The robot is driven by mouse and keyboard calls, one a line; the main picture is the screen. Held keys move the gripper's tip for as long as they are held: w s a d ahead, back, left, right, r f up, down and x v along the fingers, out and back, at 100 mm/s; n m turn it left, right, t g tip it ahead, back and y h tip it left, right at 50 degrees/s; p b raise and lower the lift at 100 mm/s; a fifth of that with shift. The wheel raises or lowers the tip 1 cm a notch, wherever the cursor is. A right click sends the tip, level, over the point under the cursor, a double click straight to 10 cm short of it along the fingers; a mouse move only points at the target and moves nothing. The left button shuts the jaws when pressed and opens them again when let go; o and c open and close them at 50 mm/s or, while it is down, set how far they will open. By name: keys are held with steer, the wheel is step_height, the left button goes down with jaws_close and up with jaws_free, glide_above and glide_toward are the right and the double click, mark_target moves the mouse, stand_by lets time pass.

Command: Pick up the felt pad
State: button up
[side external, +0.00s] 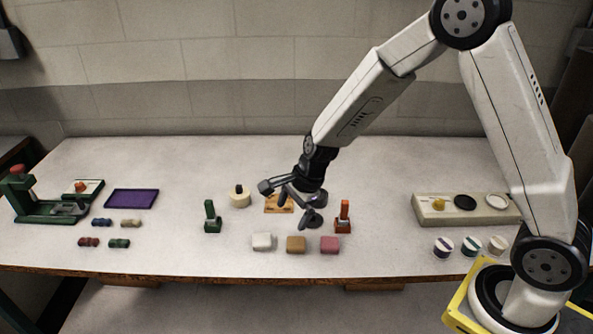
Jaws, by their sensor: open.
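No item is plainly marked as the felt pad, and I cannot tell which one it is. Candidates are a flat purple rectangle (132,198) with a dark rim at the left, a black disc (465,202) in a cream holder (432,217) at the right, and white (262,242), tan (296,244) and pink (330,244) blocks in a row at the front. My gripper (287,200) is open above the middle of the table, behind the tan block. It partly hides a small wooden board (272,208). A dark round-based item (312,219) shows just below it.
A green stand (212,218) and an orange stand (343,218) flank the gripper. A cream round item (240,197) stands behind left. A green press (42,205) and several small rolls (101,222) are far left. Striped spools (471,246) stand right, near my arm's base.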

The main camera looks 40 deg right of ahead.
mark_target(262, 238)
steer(key=shift+w+a+f+m+y, duration=0.15)
steer(key=shift+w+a+f+m, duration=0.3)
steer(key=shift+w+f+m, duration=0.6)
steer(key=shift+w+a+f+m+y, duration=0.2)
steer(key=shift+w+a+f+m, duration=0.3)
steer(key=shift+w+f+m, duration=0.55)
steer(key=shift+w+a+f+m+y, duration=0.15)
steer(key=shift+w+a+f+m, duration=0.45)
steer(key=shift+m, duration=0.7)
steer(key=shift+d+f, duration=0.1)
steer(key=shift+f, duration=0.2)
steer(key=shift+d+x, duration=0.1)
steer(key=shift+x, duration=1.15)
steer(key=shift+d+x, duration=0.15)
steer(key=shift+x, duration=1.15)
steer(key=shift+w, duration=0.15)
steer(key=shift+c, duration=0.2)
steer(key=c, duration=1.1)
steer(key=shift+r, duration=0.1)
